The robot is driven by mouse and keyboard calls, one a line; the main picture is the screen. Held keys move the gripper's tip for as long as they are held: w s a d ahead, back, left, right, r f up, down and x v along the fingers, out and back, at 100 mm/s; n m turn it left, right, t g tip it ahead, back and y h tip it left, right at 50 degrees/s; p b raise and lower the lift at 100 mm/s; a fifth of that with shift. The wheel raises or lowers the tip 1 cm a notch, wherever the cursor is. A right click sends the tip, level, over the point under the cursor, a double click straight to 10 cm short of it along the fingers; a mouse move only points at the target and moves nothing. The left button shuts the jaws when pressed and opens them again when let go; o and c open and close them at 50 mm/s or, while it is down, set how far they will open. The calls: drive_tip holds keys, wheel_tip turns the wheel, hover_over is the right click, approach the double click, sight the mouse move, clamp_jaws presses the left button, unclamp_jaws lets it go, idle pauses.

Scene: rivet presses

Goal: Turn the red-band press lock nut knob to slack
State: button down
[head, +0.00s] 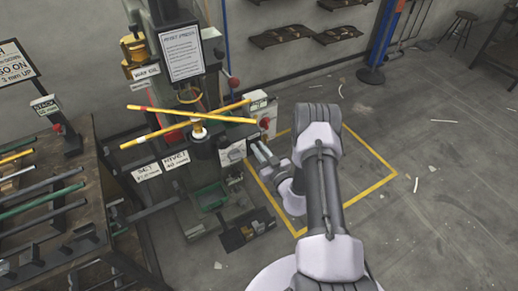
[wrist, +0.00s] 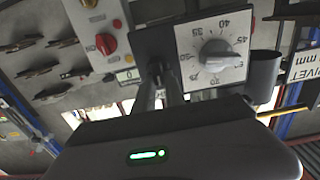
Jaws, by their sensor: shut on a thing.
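Just right is a white dial plate (wrist: 235,38) with a grey pointer knob (wrist: 214,56).
A box with a red knob (wrist: 106,43) is left of the fingers. A dark cup (wrist: 263,72) is right of the dial. A rack of rods (head: 45,205) stands left of the press. The floor inside the yellow outline (head: 375,160) is mostly free.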

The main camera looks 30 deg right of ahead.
drive_tip(key=shift+n, duration=0.3)
drive_tip(key=shift+a+f+n, duration=0.25)
drive_tip(key=shift+n, duration=2.6)
drive_tip(key=shift+a+f+n, duration=0.2)
drive_tip(key=shift+f+n, duration=0.05)
drive_tip(key=shift+n, duration=2.65)
drive_tip(key=shift+a+f+n, duration=0.25)
drive_tip(key=shift+n, duration=2.6)
drive_tip(key=c, duration=1.4)
unclamp_jaws()
